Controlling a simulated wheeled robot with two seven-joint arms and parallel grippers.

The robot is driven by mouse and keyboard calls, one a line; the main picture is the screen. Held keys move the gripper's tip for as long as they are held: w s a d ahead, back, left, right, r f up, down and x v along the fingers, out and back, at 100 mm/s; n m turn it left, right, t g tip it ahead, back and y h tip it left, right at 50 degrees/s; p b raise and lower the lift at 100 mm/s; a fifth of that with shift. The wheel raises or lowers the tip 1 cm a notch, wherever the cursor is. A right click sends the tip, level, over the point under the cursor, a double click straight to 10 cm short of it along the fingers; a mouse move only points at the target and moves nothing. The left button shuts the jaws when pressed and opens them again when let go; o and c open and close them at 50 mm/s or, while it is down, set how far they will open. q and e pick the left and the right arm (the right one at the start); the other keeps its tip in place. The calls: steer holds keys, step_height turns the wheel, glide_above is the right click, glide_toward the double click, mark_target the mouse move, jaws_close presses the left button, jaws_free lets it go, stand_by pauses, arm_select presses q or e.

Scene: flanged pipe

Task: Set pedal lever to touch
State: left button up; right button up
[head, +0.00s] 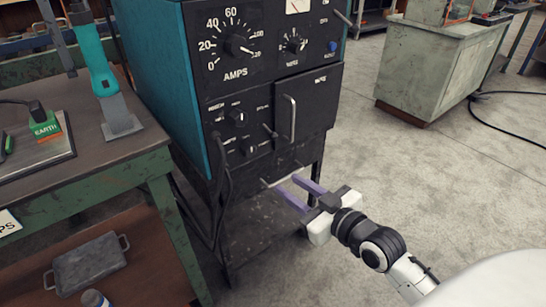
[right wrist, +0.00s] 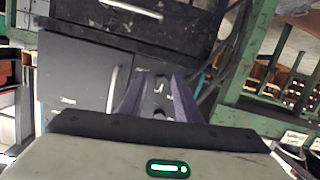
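The dark control panel (head: 238,120) of the teal welding machine faces me. My right gripper (head: 288,184) is open and empty, below and in front of the panel. In the right wrist view its purple fingers (right wrist: 160,76) stand apart, with dark panel knobs showing between them. My left gripper is not in view.
A door with a vertical handle (head: 291,118) is right of the lever. A pale bar (head: 283,177) lies low on the machine behind the fingertips. A green-framed workbench (head: 90,184) stands left, with a teal tool (head: 93,58) on it. The floor at right is open.

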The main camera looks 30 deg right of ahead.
steer(key=t+b, duration=0.2)
glide_toward(276, 137)
steer(key=shift+h, duration=0.3)
steer(key=w, duration=0.9)
steer(key=shift+w+a+f+b, duration=0.1)
steer(key=shift+w+a+b, duration=0.05)
steer(key=shift+a+b, duration=0.2)
steer(key=shift+w, duration=0.45)
